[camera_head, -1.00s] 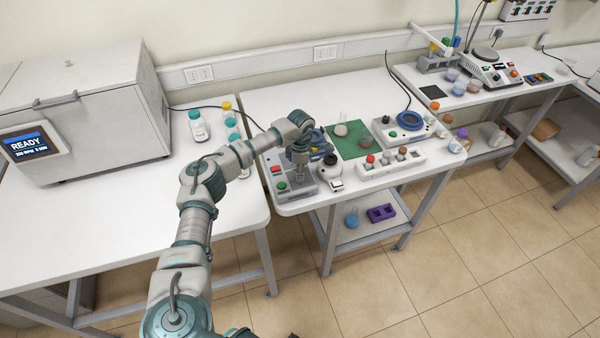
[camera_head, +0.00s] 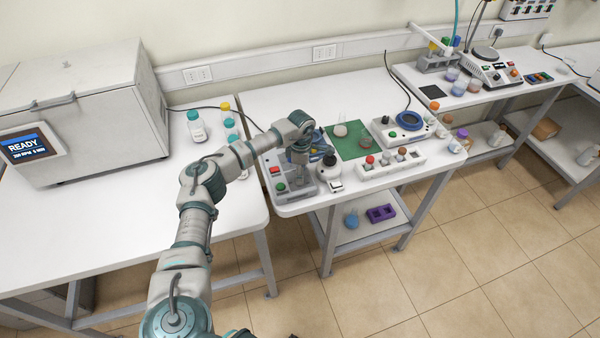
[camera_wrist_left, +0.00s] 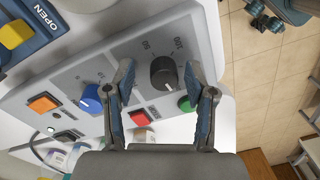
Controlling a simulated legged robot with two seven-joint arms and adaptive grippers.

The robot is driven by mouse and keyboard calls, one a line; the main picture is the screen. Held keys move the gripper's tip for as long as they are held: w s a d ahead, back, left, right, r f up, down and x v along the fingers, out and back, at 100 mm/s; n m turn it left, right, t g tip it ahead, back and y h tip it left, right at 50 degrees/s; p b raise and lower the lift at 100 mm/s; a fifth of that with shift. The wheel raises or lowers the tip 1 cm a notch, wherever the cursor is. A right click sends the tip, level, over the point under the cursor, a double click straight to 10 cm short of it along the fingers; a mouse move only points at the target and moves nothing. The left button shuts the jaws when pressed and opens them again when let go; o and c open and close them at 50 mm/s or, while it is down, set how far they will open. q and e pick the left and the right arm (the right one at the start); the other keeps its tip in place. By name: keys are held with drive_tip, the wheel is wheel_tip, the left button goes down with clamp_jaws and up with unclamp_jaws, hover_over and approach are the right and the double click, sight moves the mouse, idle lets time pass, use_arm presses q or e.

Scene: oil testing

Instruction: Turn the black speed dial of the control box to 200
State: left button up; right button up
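The grey control box (camera_head: 292,194) stands at the left end of the middle table. Its panel (camera_wrist_left: 68,78) fills much of the left wrist view. The black speed dial (camera_wrist_left: 163,74) is on this panel, with 50 and 100 printed around it; I cannot read its setting. My left gripper (camera_wrist_left: 161,68) is open, with one finger on each side of the black dial and visible gaps between. In the head view my left gripper (camera_head: 300,178) points down over the box, and the dial is hidden.
The panel also has a blue knob (camera_wrist_left: 90,98), an orange button (camera_wrist_left: 42,104), a red button (camera_wrist_left: 140,118) and a green button (camera_wrist_left: 186,103). A white device with a dark top (camera_head: 328,168) stands close to the right of the box. A white bottle rack (camera_head: 385,172) lies farther right.

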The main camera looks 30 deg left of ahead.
use_arm(q)
drive_tip(key=shift+s, duration=0.1)
wheel_tip(320, 180, up, 12)
drive_tip(key=shift+w+a, duration=0.2)
drive_tip(key=shift+w, duration=0.1)
drive_tip(key=shift+d+f, duration=0.1)
drive_tip(key=shift+f, duration=0.05)
idle(0.4)
